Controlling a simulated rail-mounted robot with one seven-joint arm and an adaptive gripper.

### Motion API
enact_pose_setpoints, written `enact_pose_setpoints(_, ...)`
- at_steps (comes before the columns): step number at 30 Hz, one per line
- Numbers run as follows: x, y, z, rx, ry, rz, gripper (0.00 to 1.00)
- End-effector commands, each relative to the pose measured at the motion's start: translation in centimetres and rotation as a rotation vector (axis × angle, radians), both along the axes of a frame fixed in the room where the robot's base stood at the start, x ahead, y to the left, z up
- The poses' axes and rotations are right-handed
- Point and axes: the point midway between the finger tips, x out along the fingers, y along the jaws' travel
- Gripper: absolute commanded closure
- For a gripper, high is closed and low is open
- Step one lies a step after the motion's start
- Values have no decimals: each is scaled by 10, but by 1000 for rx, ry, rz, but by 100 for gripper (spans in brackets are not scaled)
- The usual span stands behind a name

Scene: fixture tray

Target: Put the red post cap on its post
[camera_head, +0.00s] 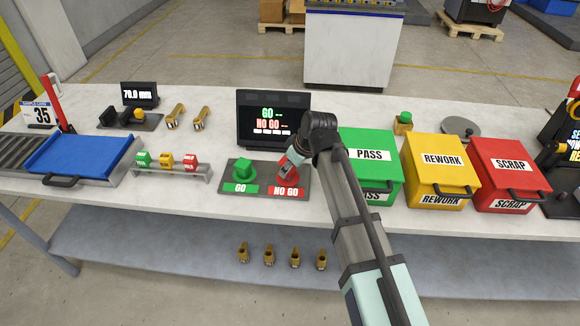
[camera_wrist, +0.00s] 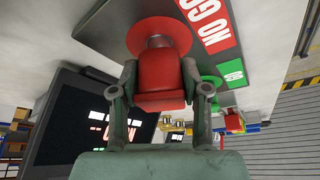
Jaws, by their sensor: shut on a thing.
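The red post cap (camera_wrist: 160,92) is a red block between my gripper's two fingers in the wrist view. My gripper (camera_wrist: 160,88) is shut on it. Just beyond the cap are a short grey post (camera_wrist: 157,42) and a round red base (camera_wrist: 160,24) on the grey fixture plate. The cap overlaps the post in this view, and I cannot tell whether it is seated or just above it. In the head view my gripper (camera_head: 291,166) is low over the NO GO (camera_head: 286,192) side, hiding most of the cap and post.
A green GO piece (camera_head: 242,170) stands to the left on the same plate (camera_head: 264,168). A dark display (camera_head: 272,118) stands close behind. The green PASS bin (camera_head: 369,155) is close on the right. A rack with small coloured blocks (camera_head: 168,170) is to the left.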

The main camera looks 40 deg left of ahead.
Motion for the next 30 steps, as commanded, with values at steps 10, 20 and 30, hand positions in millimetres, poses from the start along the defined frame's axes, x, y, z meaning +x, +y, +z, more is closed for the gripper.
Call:
enact_pose_setpoints(10,0,0,-2,0,0,0,87)
enact_pose_setpoints(20,0,0,-8,0,0,0,87)
enact_pose_setpoints(30,0,0,-14,0,0,0,87)
